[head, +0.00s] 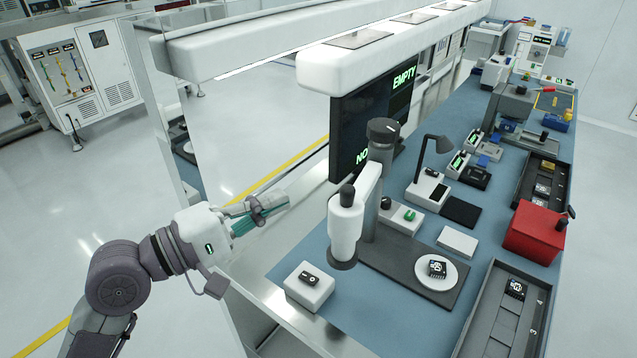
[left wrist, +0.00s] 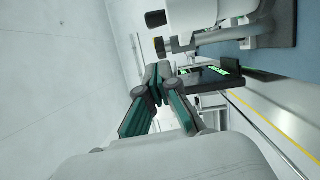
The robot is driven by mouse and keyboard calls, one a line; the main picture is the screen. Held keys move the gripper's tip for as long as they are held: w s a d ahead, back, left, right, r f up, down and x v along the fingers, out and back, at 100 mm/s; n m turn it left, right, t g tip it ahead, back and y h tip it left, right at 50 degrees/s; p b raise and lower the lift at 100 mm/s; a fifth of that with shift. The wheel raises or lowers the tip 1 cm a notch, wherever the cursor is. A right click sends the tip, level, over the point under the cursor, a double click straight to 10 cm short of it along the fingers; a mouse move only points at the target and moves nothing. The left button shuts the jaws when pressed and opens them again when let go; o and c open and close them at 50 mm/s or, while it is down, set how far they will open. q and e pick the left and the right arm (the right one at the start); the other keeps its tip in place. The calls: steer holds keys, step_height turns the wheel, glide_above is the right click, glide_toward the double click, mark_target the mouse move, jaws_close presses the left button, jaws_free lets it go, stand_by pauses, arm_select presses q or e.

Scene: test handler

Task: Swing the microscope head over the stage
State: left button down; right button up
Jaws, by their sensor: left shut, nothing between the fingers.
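The microscope stands on the blue bench, with a grey column (head: 383,150) topped by a dark knob. Its white head (head: 345,228) hangs on an arm off to the left of the stage. The stage (head: 449,283) is a round white plate on the dark base (head: 400,273), with a small dark chip (head: 437,268) on it. My left gripper (head: 282,203) is shut and empty, left of the head and apart from it, beyond the bench's left edge. My right gripper is not seen.
A white box with a dark switch (head: 309,287) stands left of the base. A display (head: 358,130) reading EMPTY stands behind the head. An overhead beam (head: 390,50) crosses above.

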mark_target(358, 202)
arm_select(q)
steer(key=w+d+p, duration=0.1)
steer(key=d+p, duration=0.1)
steer(key=d, duration=0.4)
steer(key=shift+d+r, duration=0.2)
steer(key=shift+d, duration=0.15)
steer(key=shift+w, duration=0.15)
